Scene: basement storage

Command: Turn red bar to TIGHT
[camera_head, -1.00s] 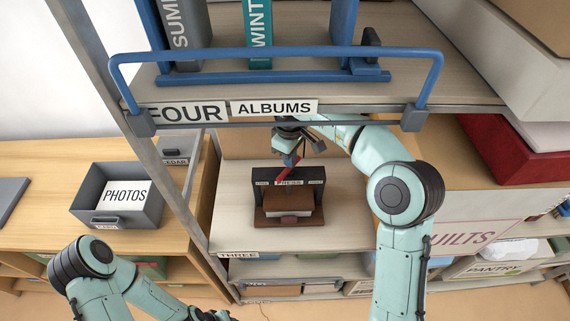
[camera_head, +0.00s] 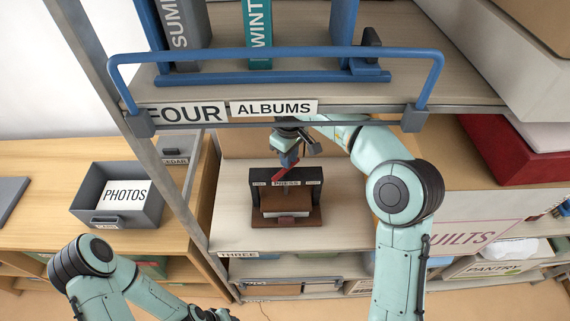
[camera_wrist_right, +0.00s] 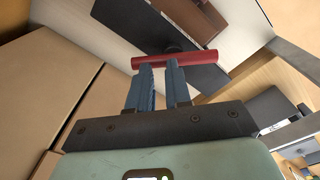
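The red bar (camera_head: 284,171) sits on top of a dark press frame (camera_head: 258,191) labelled "PRESS" on shelf THREE, and slants up to the right in the head view. Small side labels on the frame are too small to read. In the right wrist view the bar (camera_wrist_right: 200,60) lies straight across the fingertips of my right gripper (camera_wrist_right: 161,66). The blue fingers are apart, with a gap between them, and the bar's ends stick out past both. Any contact is unclear. My left arm is at the lower left; its gripper (camera_head: 220,315) is mostly cut off by the bottom edge.
Shelf FOUR with its blue rail (camera_head: 280,53) and albums hangs above and in front of the press. A grey upright (camera_head: 165,170) stands at left. A PHOTOS bin (camera_head: 150,207) is beyond it. A brown block (camera_head: 288,202) lies in the press.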

